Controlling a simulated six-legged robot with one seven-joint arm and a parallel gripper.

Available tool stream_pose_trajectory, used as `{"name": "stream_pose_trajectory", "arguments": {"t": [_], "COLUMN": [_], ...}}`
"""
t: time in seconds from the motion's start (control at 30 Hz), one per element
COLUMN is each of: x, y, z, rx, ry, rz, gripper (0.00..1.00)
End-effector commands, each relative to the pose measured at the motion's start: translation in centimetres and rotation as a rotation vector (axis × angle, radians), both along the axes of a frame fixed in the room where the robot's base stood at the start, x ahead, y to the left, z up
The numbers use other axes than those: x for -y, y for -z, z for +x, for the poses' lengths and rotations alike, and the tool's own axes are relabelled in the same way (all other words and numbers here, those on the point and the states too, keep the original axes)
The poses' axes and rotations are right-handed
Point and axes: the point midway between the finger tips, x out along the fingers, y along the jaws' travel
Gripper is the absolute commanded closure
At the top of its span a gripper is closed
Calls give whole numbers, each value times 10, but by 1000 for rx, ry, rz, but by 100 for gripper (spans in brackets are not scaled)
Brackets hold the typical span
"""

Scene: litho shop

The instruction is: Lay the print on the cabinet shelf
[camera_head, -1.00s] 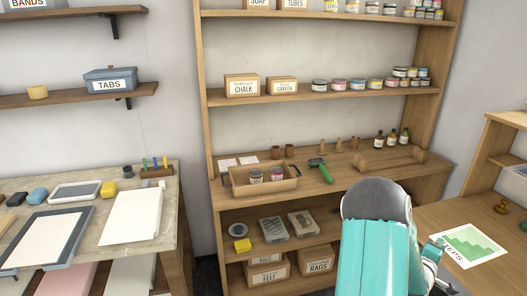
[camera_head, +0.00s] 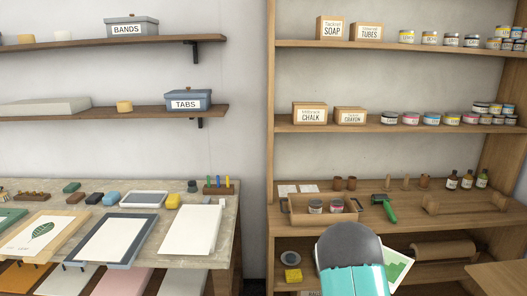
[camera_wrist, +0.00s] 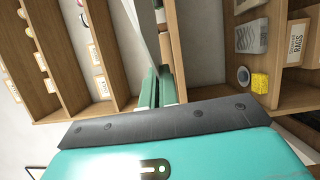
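The print (camera_head: 398,268), a white sheet with a green picture, shows partly behind my arm in the head view, in front of the wooden cabinet (camera_head: 270,140). In the wrist view the print (camera_wrist: 143,35) is a thin pale sheet seen nearly edge-on, between the green fingers of my gripper (camera_wrist: 157,78). My gripper is shut on its edge; in the head view my arm hides the gripper. The cabinet has upper shelves, a worktop and lower shelves; my arm and the print cover part of the lower ones.
A tray with jars (camera_head: 322,211), a green-handled tool (camera_head: 384,207) and small bottles (camera_head: 467,180) stand on the worktop. A yellow block (camera_head: 293,275) sits on a lower shelf. The bench at left holds frames and a paper stack (camera_head: 190,229). A wooden surface (camera_head: 500,278) juts in at lower right.

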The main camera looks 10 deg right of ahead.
Motion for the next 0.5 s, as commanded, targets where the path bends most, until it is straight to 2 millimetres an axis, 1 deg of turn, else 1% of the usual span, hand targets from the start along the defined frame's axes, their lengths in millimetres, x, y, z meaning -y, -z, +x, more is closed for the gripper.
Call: {"name": "stream_pose_trajectory", "arguments": {"t": [0.03, 0.07, 0.1, 0.17, 0.2, 0.27, 0.3, 0.4, 0.5], "x": [-29, -44, -65, -96, -117, -149, -169, -214, -246], "y": [5, 7, 10, 15, 17, 22, 24, 29, 33], "z": [10, 15, 21, 27, 31, 35, 37, 38, 37], "rx": [-1, -1, 1, 1, 2, 3, 5, 8, 12], "ry": [-56, -84, -123, -181, -220, -279, -316, -399, -458], "rz": [2, 2, 3, 5, 6, 10, 12, 17, 20], "gripper": [100, 100, 100, 100, 100, 100, 100, 100, 100]}}
